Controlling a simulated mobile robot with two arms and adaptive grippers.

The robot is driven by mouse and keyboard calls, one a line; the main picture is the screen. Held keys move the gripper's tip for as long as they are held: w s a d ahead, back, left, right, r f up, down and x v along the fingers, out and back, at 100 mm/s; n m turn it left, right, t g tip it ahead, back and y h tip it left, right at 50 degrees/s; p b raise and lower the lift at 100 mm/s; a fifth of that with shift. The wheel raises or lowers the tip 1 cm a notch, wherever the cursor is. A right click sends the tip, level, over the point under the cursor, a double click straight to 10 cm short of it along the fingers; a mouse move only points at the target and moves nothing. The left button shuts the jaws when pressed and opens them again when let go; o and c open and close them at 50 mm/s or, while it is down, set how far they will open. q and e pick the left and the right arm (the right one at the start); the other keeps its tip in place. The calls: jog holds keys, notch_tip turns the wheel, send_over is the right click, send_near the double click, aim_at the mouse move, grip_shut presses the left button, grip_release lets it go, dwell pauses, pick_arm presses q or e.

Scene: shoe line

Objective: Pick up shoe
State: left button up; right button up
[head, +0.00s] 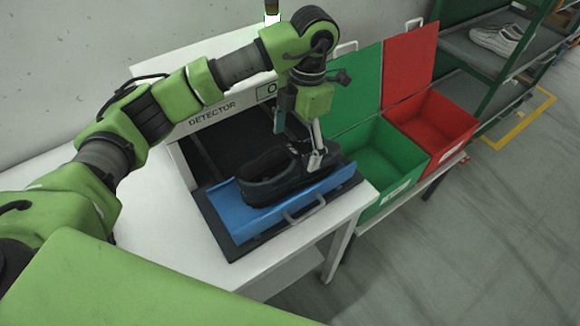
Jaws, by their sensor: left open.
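A black shoe (270,180) lies in a blue tray (255,222), its opening toward the left. The tray sits on a dark plate (236,247) at the mouth of the detector. My left gripper (312,160) points down at the right part of the shoe. Its fingers are open, and one light finger shows in front of the shoe's near side. The far finger is partly hidden, and I cannot tell whether the fingers touch the shoe. My right gripper is not in view.
The white detector (215,117) stands behind the tray on a white table (185,262). A green bin (378,160) and a red bin (435,125) stand to the right. A shelf rack (470,50) at the upper right holds light shoes (497,38). The floor at the lower right is clear.

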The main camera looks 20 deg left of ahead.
aim_at(292, 160)
pick_arm(q)
jog(key=shift+s+f+p, duration=0.15)
jog(key=shift+f+p, duration=0.35)
jog(key=shift+p, duration=0.05)
jog(key=f+p, duration=0.1)
jog(key=f, duration=0.2)
jog(key=shift+s+a+f+p, duration=0.15)
jog(key=shift+a+f+p, duration=0.1)
jog(key=shift+a+p, duration=0.1)
jog(key=shift+f, duration=0.3)
jog(key=shift+c, duration=1.4)
jog(key=c, duration=1.4)
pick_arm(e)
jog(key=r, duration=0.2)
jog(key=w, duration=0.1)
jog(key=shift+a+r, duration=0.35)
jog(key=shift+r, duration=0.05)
